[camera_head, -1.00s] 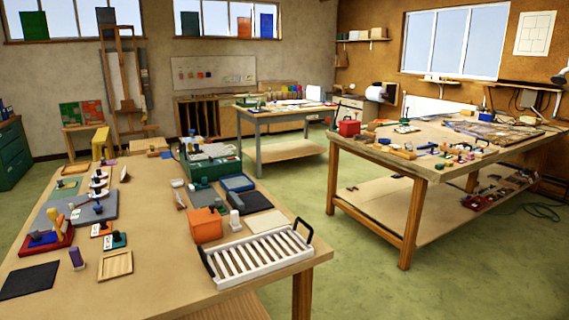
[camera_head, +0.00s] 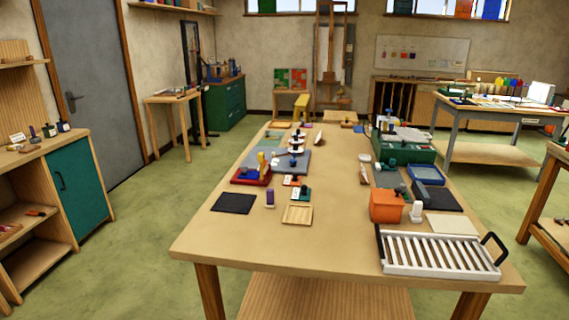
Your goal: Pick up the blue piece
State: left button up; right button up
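Neither of my grippers is in view. Several blue things are on the near wooden table (camera_head: 335,220), and I cannot tell which one is the blue piece. A small blue item lies in a red tray (camera_head: 237,180) on the table's left side. A small blue knob (camera_head: 293,162) stands on the grey mat (camera_head: 303,155) beside it. A flat blue tray (camera_head: 427,173) lies on the right side, behind an orange box (camera_head: 386,206). All are small and far off.
A white slatted rack (camera_head: 440,257) lies at the table's front right corner. A black mat (camera_head: 233,203) and a small wooden tray (camera_head: 298,214) are at the left. A cabinet with a teal door (camera_head: 75,190) stands far left. Green floor is clear between cabinet and table.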

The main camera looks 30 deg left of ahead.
aim_at(244, 174)
jog(key=u, duration=1.15)
